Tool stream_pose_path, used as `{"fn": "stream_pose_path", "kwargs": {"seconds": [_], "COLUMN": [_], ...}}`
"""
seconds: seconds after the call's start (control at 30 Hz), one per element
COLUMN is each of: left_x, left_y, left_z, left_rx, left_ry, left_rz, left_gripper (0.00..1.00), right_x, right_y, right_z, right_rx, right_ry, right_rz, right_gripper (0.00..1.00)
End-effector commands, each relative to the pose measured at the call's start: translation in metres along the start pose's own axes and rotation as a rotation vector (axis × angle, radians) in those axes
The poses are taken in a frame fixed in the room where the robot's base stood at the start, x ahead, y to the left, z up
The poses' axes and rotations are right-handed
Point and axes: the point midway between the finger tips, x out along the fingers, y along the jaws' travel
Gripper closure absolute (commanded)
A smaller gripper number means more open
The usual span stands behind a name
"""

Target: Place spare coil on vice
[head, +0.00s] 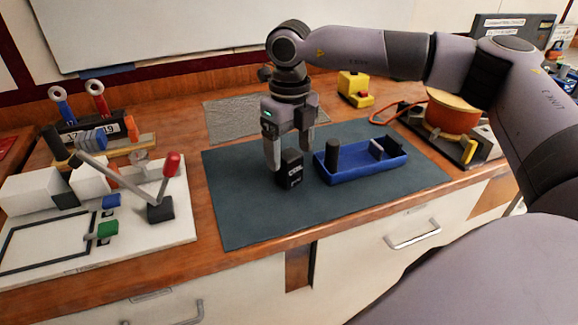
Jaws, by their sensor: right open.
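My right gripper (290,157) points down over the dark mat, its two fingers apart. A small black block with white lettering (289,170) stands on the mat between or just behind the fingertips; contact cannot be told. A blue tray (362,177) to its right holds an upright black cylinder (331,154) and a small grey-and-black part (377,149). No label clearly marks the spare coil; the black block may be it. The vice cannot be identified with certainty. My left gripper is out of view.
A white board (155,238) with a red-handled lever (171,166) and several blocks fills the left. A yellow box (354,84) is behind the mat. An orange drum (452,115) stands at right, partly behind my arm. The front of the mat (250,225) is clear.

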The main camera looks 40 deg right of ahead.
Motion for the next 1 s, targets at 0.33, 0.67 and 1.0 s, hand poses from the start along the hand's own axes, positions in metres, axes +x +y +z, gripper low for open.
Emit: {"fn": "stream_pose_path", "kwargs": {"seconds": [0.33,0.67,1.0], "left_x": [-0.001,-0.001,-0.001], "left_y": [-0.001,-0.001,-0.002], "left_z": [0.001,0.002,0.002], "left_rx": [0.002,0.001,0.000], "left_ry": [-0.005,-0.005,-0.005], "left_rz": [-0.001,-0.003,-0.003], "left_gripper": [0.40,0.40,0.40], "right_x": [0.025,0.025,0.019], "right_y": [0.001,0.001,0.001], "right_z": [0.000,0.000,0.001], "right_rx": [-0.001,-0.001,-0.001], "right_ry": [-0.002,-0.002,-0.004], "right_rz": [0.001,0.002,0.002], "right_gripper": [0.21,0.85,0.91]}}
